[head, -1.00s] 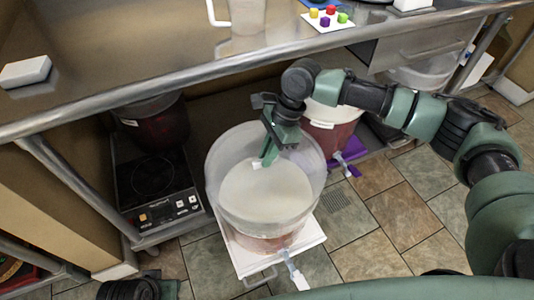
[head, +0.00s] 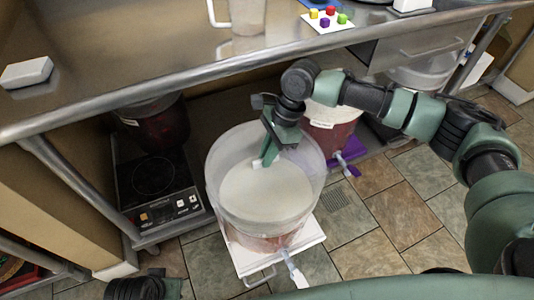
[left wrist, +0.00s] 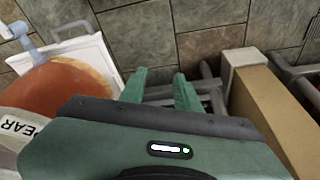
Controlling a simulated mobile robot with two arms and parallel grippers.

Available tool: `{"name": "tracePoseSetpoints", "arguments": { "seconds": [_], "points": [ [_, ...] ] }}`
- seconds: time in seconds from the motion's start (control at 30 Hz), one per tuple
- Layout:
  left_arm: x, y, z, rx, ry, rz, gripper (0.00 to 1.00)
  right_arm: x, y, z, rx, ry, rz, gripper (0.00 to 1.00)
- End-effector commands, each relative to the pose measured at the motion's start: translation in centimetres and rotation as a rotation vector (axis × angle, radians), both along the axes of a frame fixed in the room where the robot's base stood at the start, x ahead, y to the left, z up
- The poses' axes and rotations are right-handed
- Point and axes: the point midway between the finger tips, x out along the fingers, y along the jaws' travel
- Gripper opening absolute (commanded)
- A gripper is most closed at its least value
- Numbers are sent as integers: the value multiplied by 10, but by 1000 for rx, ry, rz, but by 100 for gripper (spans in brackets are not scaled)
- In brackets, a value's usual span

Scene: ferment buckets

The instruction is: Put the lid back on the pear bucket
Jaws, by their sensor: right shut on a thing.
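The pear bucket (head: 262,243) stands in the middle of the head view, with orange contents low down and a pale round surface inside its translucent outline. In the left wrist view its PEAR label (left wrist: 18,128) shows at the lower left. My right gripper (head: 267,158) points down over the bucket, shut on a small pale piece of the lid (head: 257,164). The lid's outline is hard to separate from the bucket's rim, and I cannot tell whether it is seated. My left gripper (left wrist: 160,88) is open and empty, beside the bucket.
The bucket is on a white stand (head: 247,262), with a spigot (head: 291,266) at its front. A red bucket (head: 330,128) stands behind right. A hot plate (head: 155,185) and a dark red bucket (head: 155,130) are left. The steel counter (head: 120,60) overhangs behind; tiled floor lies clear at right.

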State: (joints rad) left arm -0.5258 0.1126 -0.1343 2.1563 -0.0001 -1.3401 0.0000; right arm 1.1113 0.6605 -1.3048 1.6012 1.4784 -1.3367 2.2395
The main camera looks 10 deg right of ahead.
Motion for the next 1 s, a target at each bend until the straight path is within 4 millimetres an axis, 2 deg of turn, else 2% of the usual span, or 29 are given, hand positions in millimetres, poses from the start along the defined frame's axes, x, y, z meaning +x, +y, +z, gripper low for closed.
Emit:
{"name": "tracePoseSetpoints", "arguments": {
  "seconds": [1.0],
  "points": [
    [-5,0,-21,2,25,-2,32,0,0,1,1,-1,1,0]
  ]
}}
